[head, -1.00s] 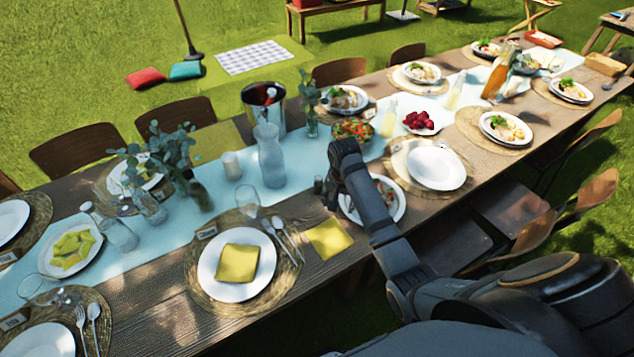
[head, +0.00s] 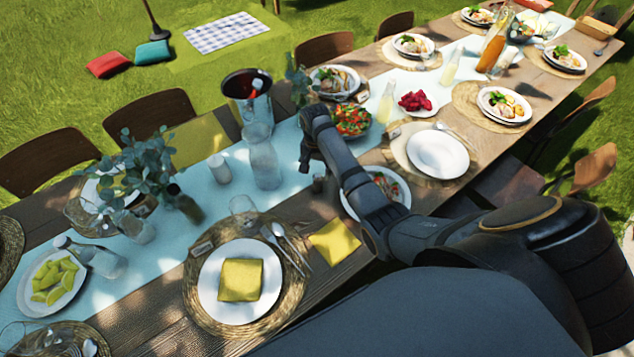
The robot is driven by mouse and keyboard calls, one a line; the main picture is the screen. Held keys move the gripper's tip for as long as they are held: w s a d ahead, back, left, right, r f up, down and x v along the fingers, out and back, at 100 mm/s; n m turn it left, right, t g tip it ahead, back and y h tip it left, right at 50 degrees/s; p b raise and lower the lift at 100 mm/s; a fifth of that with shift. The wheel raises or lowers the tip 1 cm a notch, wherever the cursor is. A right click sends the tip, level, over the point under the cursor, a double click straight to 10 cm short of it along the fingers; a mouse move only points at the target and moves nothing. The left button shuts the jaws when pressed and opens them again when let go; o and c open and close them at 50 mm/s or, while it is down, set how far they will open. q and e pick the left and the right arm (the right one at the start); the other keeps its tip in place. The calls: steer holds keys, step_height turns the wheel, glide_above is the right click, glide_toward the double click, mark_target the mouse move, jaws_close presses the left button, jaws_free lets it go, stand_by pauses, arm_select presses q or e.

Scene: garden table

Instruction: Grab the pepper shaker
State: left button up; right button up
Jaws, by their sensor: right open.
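A small dark shaker (head: 318,184), which looks like the pepper shaker, stands on the table by the near edge of the light blue runner. It is tiny here and partly hard to make out. My right gripper (head: 307,162) is open, with its fingers pointing down just above and beside the shaker, over the runner. I cannot tell whether a finger touches it. My left gripper is not in view.
A glass carafe (head: 264,164) stands close to the left of my right gripper. A salad bowl (head: 351,121) is to its right, and a plate of food (head: 392,190) lies partly behind my forearm. A yellow napkin (head: 334,242) lies nearer.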

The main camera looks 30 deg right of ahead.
mark_target(318, 175)
steer(key=shift+s+d+f+p, duration=0.1)
steer(key=shift+d+f+p, duration=0.1)
steer(key=shift+f, duration=0.3)
steer(key=shift+d+f+p, duration=0.1)
steer(key=shift+f+p, duration=0.05)
steer(key=shift+f, duration=0.35)
step_height(318, 175, down, 3)
steer(key=shift+f, duration=0.1)
steer(key=shift+c, duration=0.8)
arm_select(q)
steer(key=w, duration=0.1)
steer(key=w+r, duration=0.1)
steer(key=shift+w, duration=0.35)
arm_select(e)
steer(key=c, duration=1.1)
